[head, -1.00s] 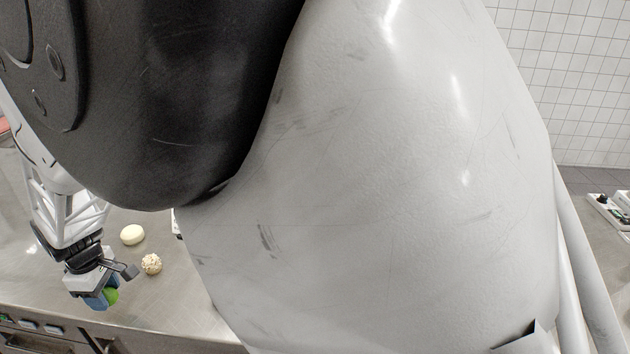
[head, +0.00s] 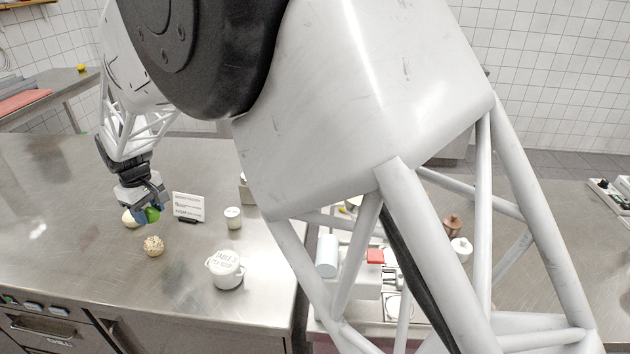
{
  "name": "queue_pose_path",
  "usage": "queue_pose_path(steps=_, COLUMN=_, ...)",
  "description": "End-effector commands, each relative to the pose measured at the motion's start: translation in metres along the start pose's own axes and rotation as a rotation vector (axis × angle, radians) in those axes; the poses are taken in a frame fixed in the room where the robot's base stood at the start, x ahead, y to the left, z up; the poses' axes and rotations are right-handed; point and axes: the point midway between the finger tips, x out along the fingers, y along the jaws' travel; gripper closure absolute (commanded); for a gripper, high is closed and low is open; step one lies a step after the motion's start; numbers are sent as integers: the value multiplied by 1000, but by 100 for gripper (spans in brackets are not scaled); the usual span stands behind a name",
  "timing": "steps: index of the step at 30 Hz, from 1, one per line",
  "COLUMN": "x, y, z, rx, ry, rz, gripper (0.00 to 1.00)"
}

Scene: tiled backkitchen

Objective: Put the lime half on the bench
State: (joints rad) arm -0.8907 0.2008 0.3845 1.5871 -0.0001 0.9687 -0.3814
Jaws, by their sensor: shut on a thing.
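My gripper (head: 146,211) is shut on the lime half (head: 153,215), a small green piece showing between blue fingertips. It is held over the left part of the near steel counter (head: 60,240). The gap between the lime half and the counter is hard to judge. A second steel bench (head: 66,83) stands at the back left. I cannot tell which surface is the named bench.
A sign card (head: 187,207), small white cup (head: 233,218) and lidded white pot (head: 226,270) stand to the right. The back bench holds pink boards (head: 22,102) and a yellow item (head: 81,68).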

Motion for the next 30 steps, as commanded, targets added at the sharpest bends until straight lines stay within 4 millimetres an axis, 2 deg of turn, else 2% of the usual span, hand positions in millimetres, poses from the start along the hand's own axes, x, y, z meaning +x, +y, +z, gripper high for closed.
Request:
queue_pose_path(steps=1, x=-4, y=18, z=0, rx=38, ry=1, rz=1, gripper=75)
queue_pose_path(steps=8, x=-17, y=88, z=5, rx=204, ry=0, rz=0, gripper=75)
queue_pose_path(steps=17, x=-28, y=180, z=22, rx=404, ry=0, rz=0, gripper=75)
queue_pose_path(steps=30, x=-27, y=314, z=71, rx=655, ry=0, rz=0, gripper=75)
